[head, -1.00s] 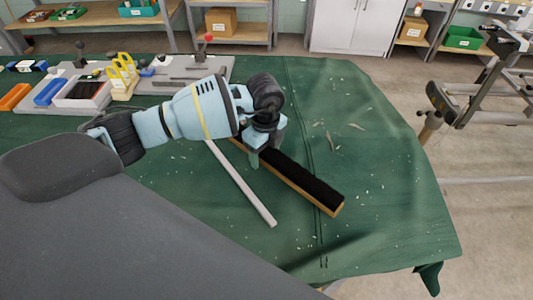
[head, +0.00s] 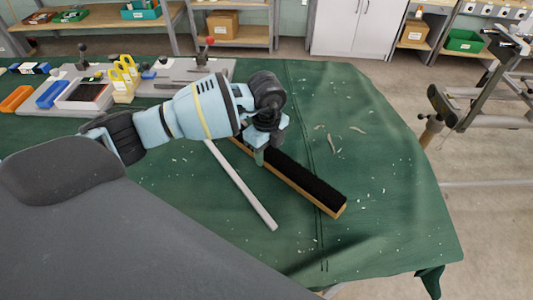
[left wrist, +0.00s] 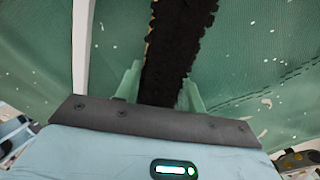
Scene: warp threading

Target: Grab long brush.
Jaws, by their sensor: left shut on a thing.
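The long brush (head: 305,181) has black bristles facing up and a tan wooden back. It lies slantwise on the green cloth in the head view, its near end toward the lower right. My left gripper (head: 261,154) is over its upper left part. In the left wrist view the bristles (left wrist: 176,45) run between the two pale green fingers of the gripper (left wrist: 160,90), which is shut on the brush. The brush's far end is hidden behind my arm in the head view. My right gripper is not in view.
A white rod (head: 243,188) lies close beside the brush on the cloth (head: 390,210). Light scraps are scattered to the right. A grey tray (head: 190,72) with yellow-handled tools and small bins stands at the back left. A metal frame (head: 475,100) stands at the right.

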